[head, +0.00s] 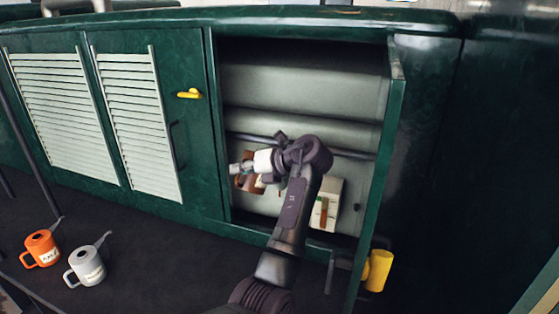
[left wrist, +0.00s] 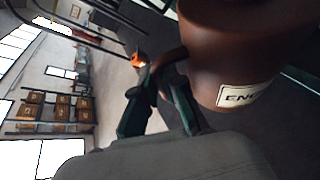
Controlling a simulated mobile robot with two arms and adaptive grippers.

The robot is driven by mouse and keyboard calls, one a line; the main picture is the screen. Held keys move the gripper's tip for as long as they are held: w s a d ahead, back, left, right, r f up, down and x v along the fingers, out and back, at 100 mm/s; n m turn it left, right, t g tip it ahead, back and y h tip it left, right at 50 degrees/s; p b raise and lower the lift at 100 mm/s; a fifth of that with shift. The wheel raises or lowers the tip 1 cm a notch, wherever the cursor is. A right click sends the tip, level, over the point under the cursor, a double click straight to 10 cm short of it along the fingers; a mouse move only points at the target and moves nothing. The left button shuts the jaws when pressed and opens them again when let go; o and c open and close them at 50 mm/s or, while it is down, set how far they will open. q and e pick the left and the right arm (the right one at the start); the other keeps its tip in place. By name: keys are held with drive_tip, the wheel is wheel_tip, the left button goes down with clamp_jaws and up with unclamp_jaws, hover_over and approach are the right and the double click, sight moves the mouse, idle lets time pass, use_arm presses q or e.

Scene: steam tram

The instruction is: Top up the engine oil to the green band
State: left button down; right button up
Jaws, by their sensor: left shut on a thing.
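A brown can (left wrist: 225,50) with a label reading "ENG…" fills the upper right of the left wrist view. In the head view the brown can (head: 250,185) is partly hidden behind my left gripper (head: 240,168), inside the open green cabinet (head: 305,85). My left gripper (left wrist: 162,82) is shut on the can's handle. A cream gauge block (head: 330,200) with an upright strip, red-brown with some green, stands right of the can in the cabinet. The oil level cannot be read. The can's spout is not clearly visible. My right gripper is not in view.
The cabinet door (head: 382,185) stands open on the right, with a yellow handle (head: 378,270). A shut louvred door (head: 140,120) with a yellow latch (head: 190,93) is on the left. An orange can (head: 41,248) and a grey can (head: 86,266) stand at lower left.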

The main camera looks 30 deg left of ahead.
use_arm(q)
drive_tip(key=shift+r, duration=0.1)
idle(0.5)
drive_tip(key=shift+w+r+m, duration=0.25)
drive_tip(key=shift+r+m, duration=0.05)
drive_tip(key=shift+r, duration=0.5)
drive_tip(key=shift+r, duration=0.1)
idle(0.9)
drive_tip(key=shift+w+r+m+g, duration=0.3)
drive_tip(key=shift+r+g, duration=0.1)
drive_tip(key=shift+r, duration=0.3)
idle(1.0)
drive_tip(key=shift+w+r, duration=0.25)
drive_tip(key=shift+r, duration=0.3)
drive_tip(key=shift+w+r+m+g, duration=0.15)
drive_tip(key=shift+r+m+g, duration=0.1)
drive_tip(key=shift+m+g, duration=0.05)
